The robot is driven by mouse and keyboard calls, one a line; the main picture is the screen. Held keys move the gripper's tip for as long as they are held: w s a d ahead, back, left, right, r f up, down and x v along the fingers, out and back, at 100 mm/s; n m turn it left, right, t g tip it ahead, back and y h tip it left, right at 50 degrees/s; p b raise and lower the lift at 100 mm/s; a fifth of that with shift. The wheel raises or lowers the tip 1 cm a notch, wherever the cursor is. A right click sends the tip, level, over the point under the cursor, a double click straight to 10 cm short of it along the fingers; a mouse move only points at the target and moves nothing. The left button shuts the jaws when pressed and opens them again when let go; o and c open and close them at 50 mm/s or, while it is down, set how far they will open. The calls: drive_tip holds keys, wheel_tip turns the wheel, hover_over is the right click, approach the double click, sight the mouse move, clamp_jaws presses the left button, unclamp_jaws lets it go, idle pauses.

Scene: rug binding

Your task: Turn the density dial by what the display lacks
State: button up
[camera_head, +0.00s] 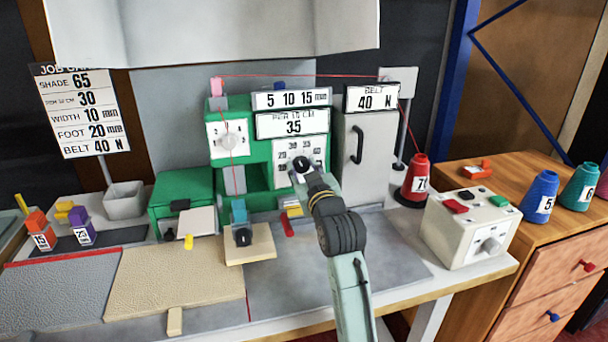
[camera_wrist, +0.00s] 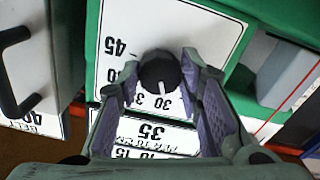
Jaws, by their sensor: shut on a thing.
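The density dial is a round black knob (camera_wrist: 158,72) with a white pointer line, on a white numbered plate (camera_wrist: 205,32) of the green machine. In the wrist view the picture is upside down, and the pointer line points toward the display side; some numbers are hidden by the fingers. The dial (camera_head: 301,163) also shows in the head view. My gripper (camera_wrist: 161,66) is shut on the knob, one purple-padded finger on each side. The display (camera_head: 293,124) above the dial reads 35. The job card (camera_head: 80,110) reads 30 per 10 cm.
A grey cabinet (camera_head: 372,160) with a black handle stands right of the dial, under a 40 N belt sign (camera_head: 371,97). A red thread cone (camera_head: 418,178) and a control box (camera_head: 468,227) stand farther right. Another white dial (camera_head: 229,140) is at left on the machine.

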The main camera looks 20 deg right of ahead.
drive_tip(key=n+b, duration=0.3)
drive_tip(key=shift+f, duration=0.25)
drive_tip(key=shift+r+n+b, duration=0.2)
drive_tip(key=shift+n+b, duration=1.5)
drive_tip(key=shift+n, duration=0.1)
drive_tip(key=o, duration=1.2)
drive_tip(key=s, duration=1.2)
